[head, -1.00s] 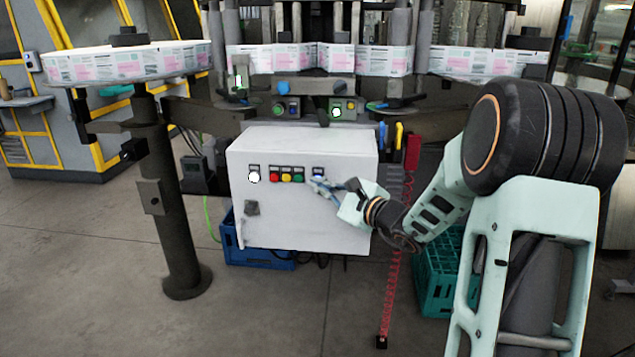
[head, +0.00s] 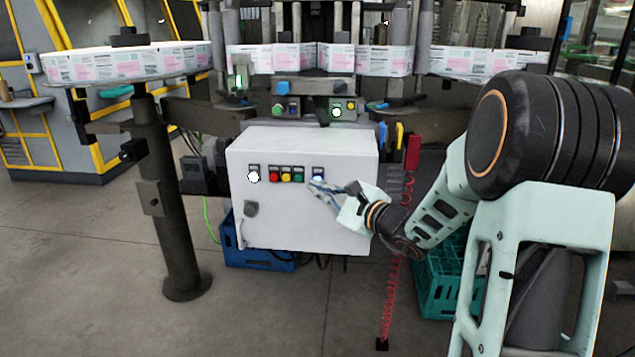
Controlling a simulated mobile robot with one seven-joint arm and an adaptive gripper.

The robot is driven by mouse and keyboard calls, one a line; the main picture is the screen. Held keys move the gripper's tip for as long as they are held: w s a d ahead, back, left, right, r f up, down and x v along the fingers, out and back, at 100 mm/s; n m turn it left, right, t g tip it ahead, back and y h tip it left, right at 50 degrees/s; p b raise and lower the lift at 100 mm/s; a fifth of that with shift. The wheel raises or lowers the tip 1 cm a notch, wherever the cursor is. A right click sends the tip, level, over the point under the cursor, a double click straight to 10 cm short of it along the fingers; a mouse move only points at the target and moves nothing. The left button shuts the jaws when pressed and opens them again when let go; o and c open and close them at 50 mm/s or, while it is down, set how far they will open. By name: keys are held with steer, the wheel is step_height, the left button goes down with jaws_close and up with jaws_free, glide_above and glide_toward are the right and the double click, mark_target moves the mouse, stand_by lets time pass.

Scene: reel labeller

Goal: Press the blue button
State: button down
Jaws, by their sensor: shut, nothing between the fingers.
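The blue button (head: 318,177) is at the right end of the row of controls on the front of the white control box (head: 300,222). It looks bright, pale blue at its centre. My gripper (head: 314,185) is shut and empty, reaching in from the right. Its fingertips are just below the blue button in the picture. I cannot tell whether they touch the button or the panel.
Red (head: 274,177), yellow (head: 286,177) and green (head: 298,177) buttons sit close to the left of the blue one. A white lit button (head: 253,176) is farther left. A dark latch (head: 251,209) is below it. A red coiled cable (head: 393,280) hangs right of the box.

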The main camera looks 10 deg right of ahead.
steer(key=s, duration=0.1)
steer(key=s+a+b, duration=0.1)
steer(key=s, duration=0.2)
steer(key=shift+s+a, duration=0.25)
steer(key=shift+s, duration=0.15)
stand_by(0.5)
